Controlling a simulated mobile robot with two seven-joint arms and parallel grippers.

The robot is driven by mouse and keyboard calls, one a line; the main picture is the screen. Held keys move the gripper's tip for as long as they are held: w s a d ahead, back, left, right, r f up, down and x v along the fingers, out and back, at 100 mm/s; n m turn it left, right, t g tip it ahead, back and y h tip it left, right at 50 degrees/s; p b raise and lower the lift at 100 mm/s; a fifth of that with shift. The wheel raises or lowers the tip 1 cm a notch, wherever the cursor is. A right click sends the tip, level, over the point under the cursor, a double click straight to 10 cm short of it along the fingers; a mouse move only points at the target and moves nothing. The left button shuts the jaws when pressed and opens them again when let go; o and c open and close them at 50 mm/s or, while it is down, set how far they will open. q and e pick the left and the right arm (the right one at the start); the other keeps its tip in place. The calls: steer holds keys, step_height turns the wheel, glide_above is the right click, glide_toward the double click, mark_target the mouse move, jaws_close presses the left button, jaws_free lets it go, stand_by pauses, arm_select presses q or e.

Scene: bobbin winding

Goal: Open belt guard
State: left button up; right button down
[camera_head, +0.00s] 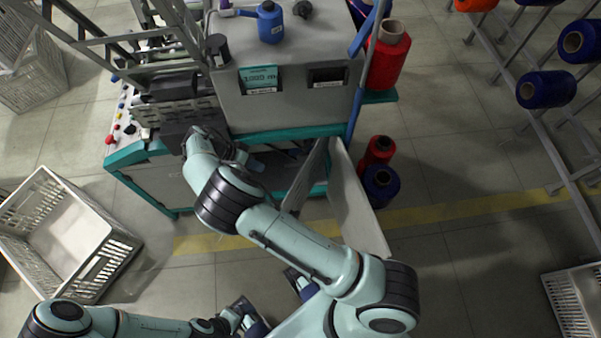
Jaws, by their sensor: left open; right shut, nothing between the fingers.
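The winding machine (290,105) stands at the upper middle. A light grey panel (357,205), which looks like the belt guard, stands out from its lower right front, angled away from the body. A second, darker grey panel edge (306,178) shows beside it, partly behind my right arm. My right arm crosses in front of the machine. Its gripper (246,160) is shut and empty at the machine's lower front, left of the panels, and mostly hidden by the wrist. My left gripper (249,318) is open and empty near the bottom edge, well below the machine and panels.
A white crate (108,254) stands on the floor at left; another (578,300) is at lower right. A red cone (378,152) and a blue cone (381,184) stand right of the panels. A creel rack (545,125) is at right. The floor between is clear.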

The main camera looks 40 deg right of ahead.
arm_select(q)
steer(key=shift+d, duration=0.1)
arm_select(e)
steer(key=s+d+f, duration=0.6)
steer(key=shift+d+f, duration=0.25)
steer(key=shift+f, duration=0.1)
stand_by(0.5)
